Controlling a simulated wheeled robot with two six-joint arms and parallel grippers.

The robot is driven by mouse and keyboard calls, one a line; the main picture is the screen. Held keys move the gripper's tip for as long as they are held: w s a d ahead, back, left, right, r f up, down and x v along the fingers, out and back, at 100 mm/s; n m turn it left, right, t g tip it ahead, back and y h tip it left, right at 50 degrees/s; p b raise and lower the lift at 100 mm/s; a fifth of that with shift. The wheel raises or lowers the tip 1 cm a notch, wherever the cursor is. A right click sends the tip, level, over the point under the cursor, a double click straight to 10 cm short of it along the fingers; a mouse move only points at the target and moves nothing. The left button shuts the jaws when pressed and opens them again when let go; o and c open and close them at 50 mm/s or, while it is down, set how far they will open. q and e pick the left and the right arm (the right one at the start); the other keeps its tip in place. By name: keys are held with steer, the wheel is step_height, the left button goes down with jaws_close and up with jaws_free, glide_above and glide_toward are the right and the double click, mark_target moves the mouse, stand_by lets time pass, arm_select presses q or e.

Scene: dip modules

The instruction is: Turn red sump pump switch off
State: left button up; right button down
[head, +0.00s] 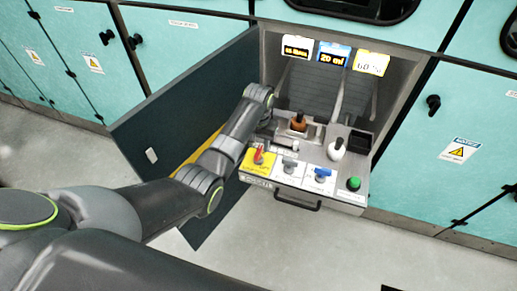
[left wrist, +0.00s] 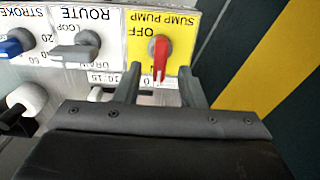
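The red sump pump switch (head: 259,155) is a small lever on a yellow plate at the left end of the drawer panel. In the left wrist view, where the lettering is upside down, its red lever (left wrist: 160,60) points down toward my gripper, and "OFF" is printed to the left of its grey hub. My left gripper (left wrist: 161,86) is open, its two dark fingers apart on either side of the lever's free end. I cannot tell whether either finger touches it. In the head view the gripper is partly hidden behind my wrist. My right gripper is out of view.
A grey route switch (head: 289,166) and a blue stroke switch (head: 321,174) sit beside it, then a green button (head: 354,183). Orange and white (head: 336,147) knobbed levers stand behind. An open dark cabinet door (head: 150,120) is left of my arm. A handle (head: 298,200) fronts the drawer.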

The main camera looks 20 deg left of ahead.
mark_target(259, 150)
arm_select(q)
steer(key=shift+f, duration=1.65)
jaws_close()
